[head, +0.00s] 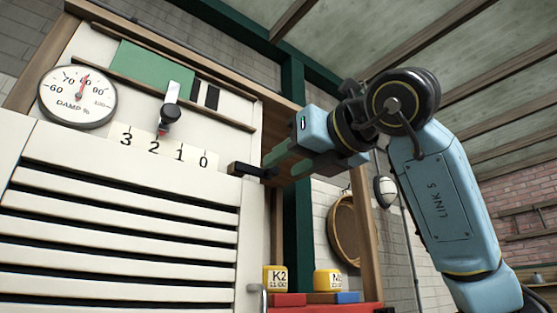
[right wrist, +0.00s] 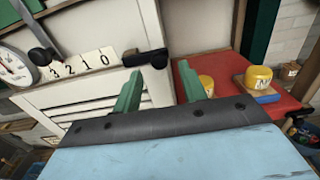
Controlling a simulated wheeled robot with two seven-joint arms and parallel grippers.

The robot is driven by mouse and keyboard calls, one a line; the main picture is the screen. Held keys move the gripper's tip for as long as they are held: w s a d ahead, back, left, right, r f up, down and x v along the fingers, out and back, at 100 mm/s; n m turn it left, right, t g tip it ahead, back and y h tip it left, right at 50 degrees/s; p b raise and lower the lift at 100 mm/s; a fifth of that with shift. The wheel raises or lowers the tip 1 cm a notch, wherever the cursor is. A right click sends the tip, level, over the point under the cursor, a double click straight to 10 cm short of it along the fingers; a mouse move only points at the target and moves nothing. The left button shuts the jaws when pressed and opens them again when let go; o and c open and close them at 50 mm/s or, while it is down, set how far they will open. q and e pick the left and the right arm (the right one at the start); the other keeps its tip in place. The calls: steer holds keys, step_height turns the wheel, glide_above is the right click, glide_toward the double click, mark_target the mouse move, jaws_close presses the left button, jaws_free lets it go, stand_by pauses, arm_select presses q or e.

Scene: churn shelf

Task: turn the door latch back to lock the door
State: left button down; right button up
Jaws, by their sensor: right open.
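The door latch (head: 252,171) is a short black bar at the upper right corner of the white slatted door (head: 120,215). It lies roughly level across the door's right edge. In the right wrist view the latch (right wrist: 147,59) shows just ahead of the fingertips, with a darker block at its right end. My right gripper (head: 281,164) comes in from the right with its green fingers open. In the right wrist view its fingertips (right wrist: 161,76) are apart with nothing held between them. I cannot tell whether a finger touches the latch. My left gripper is not in view.
A damp dial (head: 77,97) and a lever (head: 169,117) over a 3-2-1-0 scale (head: 165,148) are above the door. Yellow pots (head: 276,279) stand on a red shelf (right wrist: 218,118) right of the door. A round sieve-like hoop (head: 345,230) hangs behind.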

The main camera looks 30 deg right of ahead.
mark_target(275, 171)
steer(key=shift+w, duration=1.1)
steer(key=shift+w+a+p, duration=0.1)
steer(key=shift+w+p, duration=0.2)
steer(key=shift+w, duration=0.2)
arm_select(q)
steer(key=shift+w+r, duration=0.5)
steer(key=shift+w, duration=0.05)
arm_select(e)
jaws_close()
